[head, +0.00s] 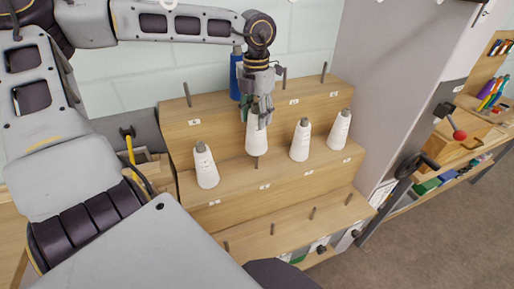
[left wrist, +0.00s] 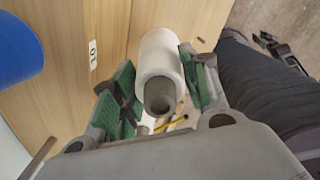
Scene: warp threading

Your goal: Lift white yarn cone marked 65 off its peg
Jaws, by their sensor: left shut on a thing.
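My left gripper (head: 259,112) is shut on a white yarn cone (head: 257,139) by its narrow grey top. The cone hangs roughly upright at the middle tier of the stepped wooden rack. A short peg (head: 256,163) shows just below the cone's base, and the cone looks clear of it. In the left wrist view the white cone (left wrist: 160,63) sits between the green finger pads of the left gripper (left wrist: 158,95). I cannot read a 65 on it. My right gripper is not in view.
Other white cones stand on the same tier: one at left (head: 207,168), two at right (head: 300,141) (head: 339,131). A blue cone (head: 236,78) stands behind on the top tier, close to the gripper. Bare pegs stick up on the top and bottom tiers. A grey panel (head: 385,90) stands at right.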

